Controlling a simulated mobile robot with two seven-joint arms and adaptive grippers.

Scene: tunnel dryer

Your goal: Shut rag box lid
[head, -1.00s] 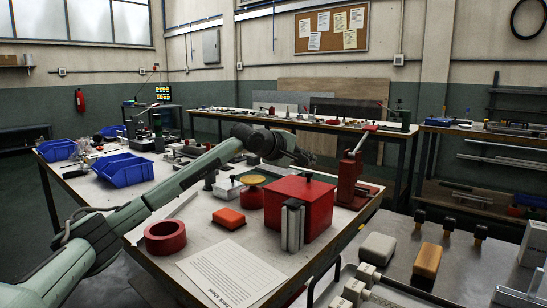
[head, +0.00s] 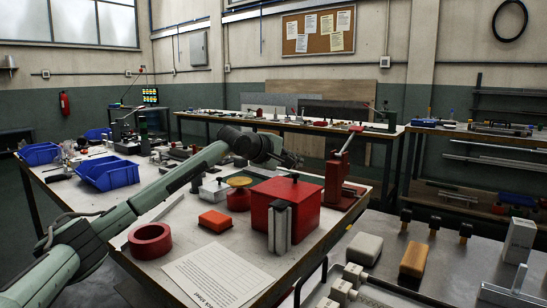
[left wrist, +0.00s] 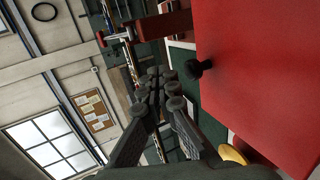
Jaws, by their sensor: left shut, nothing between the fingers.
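The red rag box (head: 306,210) stands on the near table in the head view. Its top looks flat, with a black knob (head: 294,177) on it; I see no clear gap under the lid. In the left wrist view the red box (left wrist: 265,70) fills the right side, with the black knob (left wrist: 198,68) at its left edge. My left gripper (head: 292,161) is just behind the box's top in the head view. In the wrist view its fingers (left wrist: 160,85) are together and empty, apart from the knob. My right gripper is out of view.
Grey upright bars (head: 280,228) stand against the box's front. A red lever press (head: 340,180) stands right of it. A red ring (head: 150,241), an orange block (head: 215,221), a yellow-topped red pot (head: 238,194) and a paper sheet (head: 215,278) lie to the left.

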